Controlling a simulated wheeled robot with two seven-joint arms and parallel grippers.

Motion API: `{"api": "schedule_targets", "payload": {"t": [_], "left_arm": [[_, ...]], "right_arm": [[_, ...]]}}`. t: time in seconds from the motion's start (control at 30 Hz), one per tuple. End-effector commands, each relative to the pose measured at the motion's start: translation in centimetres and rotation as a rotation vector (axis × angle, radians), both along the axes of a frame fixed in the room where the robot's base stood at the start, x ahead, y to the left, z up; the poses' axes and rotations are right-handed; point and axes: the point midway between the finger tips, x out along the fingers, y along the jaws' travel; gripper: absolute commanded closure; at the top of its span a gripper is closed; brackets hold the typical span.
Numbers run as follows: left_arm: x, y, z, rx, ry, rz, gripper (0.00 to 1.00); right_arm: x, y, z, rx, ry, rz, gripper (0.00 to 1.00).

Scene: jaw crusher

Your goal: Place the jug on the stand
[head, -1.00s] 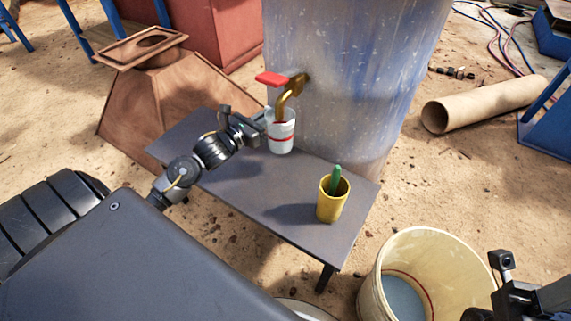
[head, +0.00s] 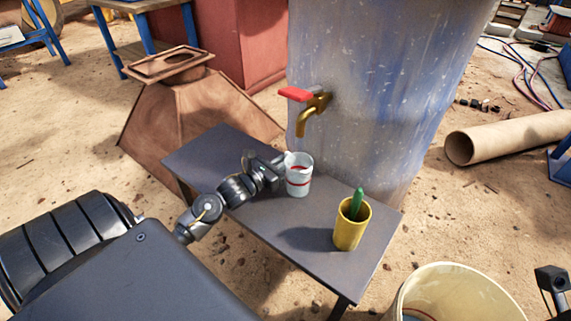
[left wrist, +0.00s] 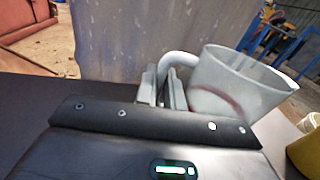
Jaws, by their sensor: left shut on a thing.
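The jug (head: 298,176) is a whitish, see-through cup with a red band. It is just above or on the dark stand (head: 225,149), in front of the blue-grey barrel; I cannot tell whether its base touches. My left gripper (head: 279,168) is shut on the jug's handle, to the left of its body. In the left wrist view the jug (left wrist: 235,85) looks upright or slightly tilted, and its curved handle runs between the fingers (left wrist: 163,88). Something reddish shows inside the jug. My right gripper (head: 553,280) is only partly in view at the lower right edge.
A brass tap (head: 313,115) with a red lever (head: 296,94) juts from the barrel (head: 375,80). A yellow cup (head: 351,228) holding a green object stands at the stand's right end. A cream bucket (head: 450,290) is at lower right. The stand's left part is bare.

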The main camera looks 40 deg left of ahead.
Motion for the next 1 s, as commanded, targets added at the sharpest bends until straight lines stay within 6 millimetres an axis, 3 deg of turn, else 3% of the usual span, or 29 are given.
{"api": "schedule_targets", "payload": {"t": [0.37,0.4,0.53,0.87,1.0], "left_arm": [[0.0,0.0,-0.5,0.001,-0.002,-0.001,1.0],[0.0,0.0,-0.3,0.001,-0.002,-0.001,0.85],[0.0,0.0,-0.3,0.001,-0.002,-0.001,0.68],[0.0,0.0,0.1,0.001,-0.002,0.0,0.68],[-1.8,0.3,0.1,0.001,0.002,0.001,0.68]], "right_arm": [[-0.1,0.1,0.0,-0.002,-0.011,0.006,0.53],[-0.1,0.1,0.2,-0.001,-0.013,0.006,0.53],[-0.1,0.1,0.1,-0.001,-0.01,0.006,0.53],[-0.1,0.1,0.5,0.0,-0.012,0.004,0.53],[-0.1,-0.1,0.7,0.005,-0.002,-0.003,0.53]]}}
